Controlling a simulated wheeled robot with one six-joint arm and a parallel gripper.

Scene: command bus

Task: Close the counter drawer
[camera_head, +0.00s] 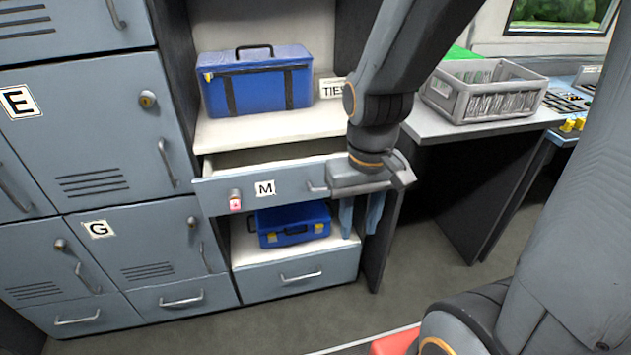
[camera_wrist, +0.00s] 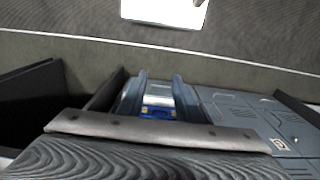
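The counter drawer (camera_head: 290,181), with a grey-blue front marked M, is pulled out partway below the white counter top; its shadowed inside shows behind the front. A bar handle is on its front, its right part hidden by my gripper. My gripper (camera_head: 361,218) is at the right end of the drawer front, its body covering that end, fingers pointing down. Whether it touches the drawer I cannot tell. In the wrist view the two fingers (camera_wrist: 158,82) stand apart with nothing held between them; a blue case shows beyond the gap.
A blue toolbox (camera_head: 256,80) and a TIES sign (camera_head: 333,88) stand on the counter. A smaller blue case (camera_head: 290,224) sits on the shelf below the drawer. Grey lockers (camera_head: 100,130) line the left. A grey crate (camera_head: 484,92) stands on the right-hand table.

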